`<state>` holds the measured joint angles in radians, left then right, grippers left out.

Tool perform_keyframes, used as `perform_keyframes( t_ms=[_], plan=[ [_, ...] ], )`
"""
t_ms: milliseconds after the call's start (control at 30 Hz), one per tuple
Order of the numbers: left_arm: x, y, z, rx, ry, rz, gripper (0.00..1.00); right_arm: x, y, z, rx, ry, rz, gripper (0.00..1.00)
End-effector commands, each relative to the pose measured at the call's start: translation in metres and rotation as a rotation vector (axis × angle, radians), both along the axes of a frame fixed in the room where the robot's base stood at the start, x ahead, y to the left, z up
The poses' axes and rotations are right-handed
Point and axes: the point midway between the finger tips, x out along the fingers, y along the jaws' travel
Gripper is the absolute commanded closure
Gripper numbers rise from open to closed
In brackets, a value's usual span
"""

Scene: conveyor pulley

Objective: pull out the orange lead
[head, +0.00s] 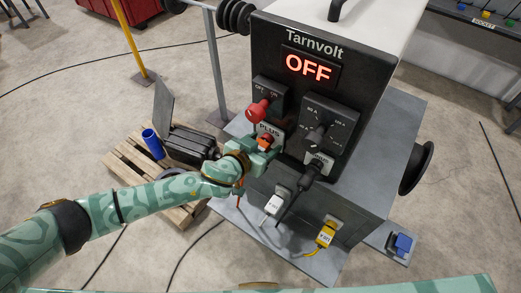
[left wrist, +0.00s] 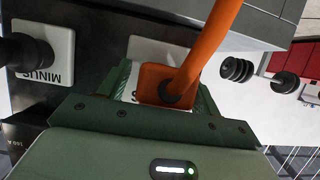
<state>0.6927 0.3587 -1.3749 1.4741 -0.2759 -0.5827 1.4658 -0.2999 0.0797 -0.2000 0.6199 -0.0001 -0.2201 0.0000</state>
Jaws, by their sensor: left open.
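The orange lead's plug (head: 264,142) sits at the PLUS socket (head: 268,129) on the front of the Tarnvolt machine (head: 306,100). In the left wrist view the orange plug (left wrist: 155,80) lies between the jaws, and its thick orange cable (left wrist: 214,45) runs up and to the right. My left gripper (head: 266,151) is open around the plug; I cannot tell whether the jaws touch it. A black lead (head: 311,173) is in the MINUS socket (head: 320,160), right of the plug. My right gripper is out of view.
The machine's display (head: 308,67) reads OFF. A red knob (head: 258,110) is close above the gripper, and a grey knob (head: 316,136) is to the right. White (head: 273,205) and yellow (head: 325,236) plugs are below. A pallet (head: 130,165) with a blue can (head: 153,143) stands left.

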Motion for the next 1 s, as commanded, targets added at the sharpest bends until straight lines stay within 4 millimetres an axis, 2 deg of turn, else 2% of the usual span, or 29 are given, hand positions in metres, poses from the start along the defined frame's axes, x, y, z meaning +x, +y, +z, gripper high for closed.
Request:
perform_keyframes(
  t_ms=[67,100,300,333,1000],
  plan=[
    [-0.0001,0.0001,0.0003,0.0,0.0,0.0,0.36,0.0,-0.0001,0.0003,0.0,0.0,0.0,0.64],
    [-0.0001,0.0001,0.0002,0.0,0.0,0.0,0.42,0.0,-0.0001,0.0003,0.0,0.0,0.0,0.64],
    [-0.0002,0.0003,0.0,0.0,0.0,0.0,0.98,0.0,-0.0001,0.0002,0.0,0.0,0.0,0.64],
    [-0.0002,0.0002,0.0001,0.0,0.0,0.0,1.0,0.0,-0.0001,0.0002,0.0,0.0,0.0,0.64],
    [-0.0082,0.0062,-0.0016,0.001,0.003,0.001,1.0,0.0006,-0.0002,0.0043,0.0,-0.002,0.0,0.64]
  ],
)
